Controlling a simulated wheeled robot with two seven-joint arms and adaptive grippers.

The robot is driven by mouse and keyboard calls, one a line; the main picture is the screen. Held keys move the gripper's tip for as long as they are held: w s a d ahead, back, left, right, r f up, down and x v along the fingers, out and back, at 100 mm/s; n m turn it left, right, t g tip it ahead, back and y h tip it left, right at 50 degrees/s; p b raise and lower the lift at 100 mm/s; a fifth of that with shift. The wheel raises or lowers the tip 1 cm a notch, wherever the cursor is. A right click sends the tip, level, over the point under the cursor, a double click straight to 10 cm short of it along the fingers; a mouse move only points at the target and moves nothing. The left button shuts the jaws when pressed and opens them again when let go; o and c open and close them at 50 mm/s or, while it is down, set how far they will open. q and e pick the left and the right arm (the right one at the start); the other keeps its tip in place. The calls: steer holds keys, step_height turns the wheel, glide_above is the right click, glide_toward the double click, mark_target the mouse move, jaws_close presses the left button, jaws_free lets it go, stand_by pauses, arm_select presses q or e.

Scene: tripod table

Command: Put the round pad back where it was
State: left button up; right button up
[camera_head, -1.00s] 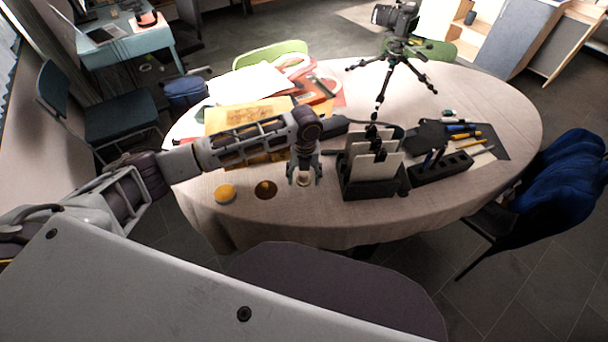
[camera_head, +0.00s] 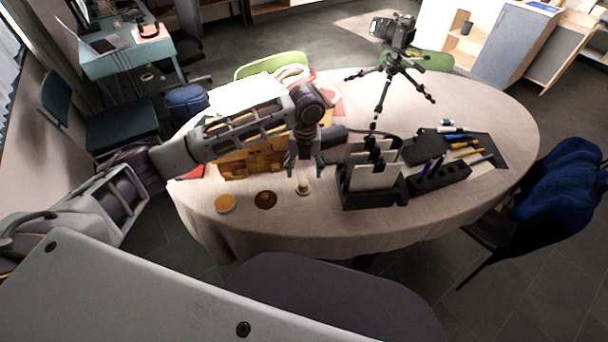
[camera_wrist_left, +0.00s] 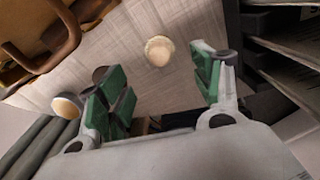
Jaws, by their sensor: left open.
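Three small round things lie in a row on the near left part of the table (camera_head: 470,95): a yellow-topped disc (camera_head: 225,204), a dark brown disc (camera_head: 265,200) and a small cream-topped piece (camera_head: 303,188). I cannot tell for sure which one is the round pad. My left gripper (camera_head: 305,166) is open and empty above and just behind the cream-topped piece. In the left wrist view, the cream top (camera_wrist_left: 159,51) shows beyond the spread green-padded fingers (camera_wrist_left: 162,85), apart from them. The brown disc is partly hidden there by a finger. My right gripper is out of view.
A black file holder (camera_head: 370,200) with pale cards stands close right of the gripper, with a black pen stand (camera_head: 440,177) beyond it. A brown satchel-like item (camera_head: 250,162) lies under my left arm. A camera on a tripod (camera_head: 385,90) stands behind.

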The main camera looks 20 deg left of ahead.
arm_select(q)
step_height(320, 180, up, 3)
steer(key=shift+r, duration=0.1)
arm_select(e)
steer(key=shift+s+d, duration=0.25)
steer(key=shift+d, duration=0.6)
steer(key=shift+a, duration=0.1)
